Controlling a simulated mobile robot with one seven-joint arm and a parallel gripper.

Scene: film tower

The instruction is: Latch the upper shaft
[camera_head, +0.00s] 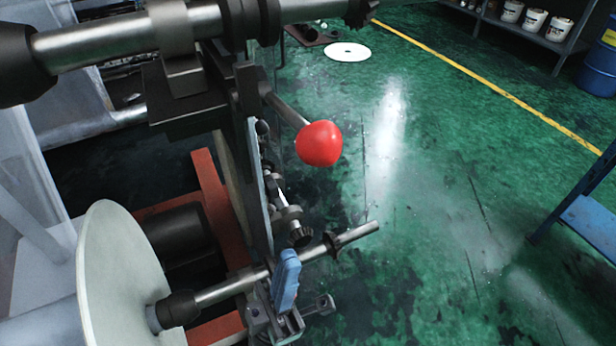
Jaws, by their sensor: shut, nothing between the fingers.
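The upper shaft (130,36) is a grey metal bar that crosses the top left of the head view, with black collars on it. It rests over a dark bracket (188,105). A lever with a red ball knob (319,144) sticks out to the right below the shaft. I cannot tell from this view whether the latch is closed on the shaft. My gripper is not in view.
A lower shaft (236,289) carries a pale disc (115,270) and passes a blue handle (286,280). Green floor (430,180) lies open to the right. A blue bench (590,215), a blue drum (600,70) and a shelf with white buckets (533,20) stand along the right.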

